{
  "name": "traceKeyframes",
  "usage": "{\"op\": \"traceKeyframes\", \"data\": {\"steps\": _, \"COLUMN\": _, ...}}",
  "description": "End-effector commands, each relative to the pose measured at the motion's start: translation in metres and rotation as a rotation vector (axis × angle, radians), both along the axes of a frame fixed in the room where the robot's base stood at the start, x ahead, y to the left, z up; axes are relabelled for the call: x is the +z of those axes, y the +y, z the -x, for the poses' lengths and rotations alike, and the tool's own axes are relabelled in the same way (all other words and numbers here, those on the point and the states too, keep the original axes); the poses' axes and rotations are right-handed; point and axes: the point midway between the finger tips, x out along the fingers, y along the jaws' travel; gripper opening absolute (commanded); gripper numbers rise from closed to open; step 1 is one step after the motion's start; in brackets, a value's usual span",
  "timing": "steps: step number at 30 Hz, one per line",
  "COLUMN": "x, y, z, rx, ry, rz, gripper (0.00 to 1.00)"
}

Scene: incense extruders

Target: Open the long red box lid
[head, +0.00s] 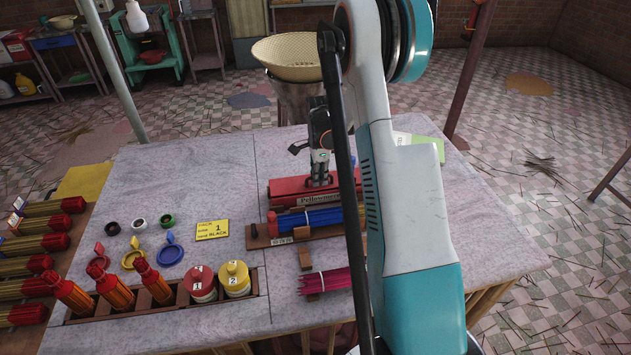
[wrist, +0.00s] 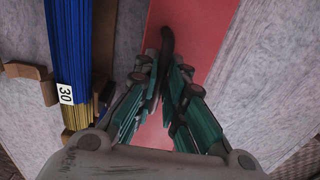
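The long red box (head: 290,187) lies on the table, its lid in place, with partly legible lettering on its front. In the wrist view its red top (wrist: 205,25) runs beneath the fingers. A dark curved handle (wrist: 167,42) stands on the lid. My gripper (head: 320,178) points down onto the box's top. In the wrist view my gripper (wrist: 165,75) has its teal fingers drawn close on both sides of the handle, and it looks shut on it. The contact itself is partly hidden by the fingers. My arm hides the box's right end in the head view.
Blue sticks (head: 315,218) lie in a wooden holder just before the box, with magenta sticks (head: 330,281) nearer. A wooden rack (head: 150,308) holds red-capped bundles and numbered jars. A yellow card (head: 212,230) lies left. A woven bowl (head: 285,57) stands behind the table.

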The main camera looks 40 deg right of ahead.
Motion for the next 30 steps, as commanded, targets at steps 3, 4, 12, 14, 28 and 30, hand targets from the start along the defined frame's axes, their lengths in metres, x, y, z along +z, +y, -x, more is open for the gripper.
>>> {"op": "traceKeyframes", "data": {"steps": 3, "x": 0.004, "y": -0.001, "z": -0.003, "rx": 0.000, "ry": -0.001, "rz": 0.000, "gripper": 0.10}}
{"op": "traceKeyframes", "data": {"steps": 4, "x": 0.005, "y": -0.002, "z": -0.003, "rx": 0.000, "ry": -0.001, "rz": 0.000, "gripper": 0.10}}
{"op": "traceKeyframes", "data": {"steps": 12, "x": 0.007, "y": -0.002, "z": -0.005, "rx": 0.000, "ry": -0.001, "rz": 0.000, "gripper": 0.10}}
{"op": "traceKeyframes", "data": {"steps": 14, "x": 0.007, "y": -0.002, "z": -0.005, "rx": 0.000, "ry": -0.001, "rz": 0.000, "gripper": 0.10}}
{"op": "traceKeyframes", "data": {"steps": 28, "x": 0.014, "y": -0.006, "z": -0.012, "rx": 0.000, "ry": -0.001, "rz": 0.000, "gripper": 0.10}}
{"op": "traceKeyframes", "data": {"steps": 30, "x": 0.016, "y": -0.007, "z": -0.014, "rx": 0.000, "ry": -0.001, "rz": 0.000, "gripper": 0.10}}
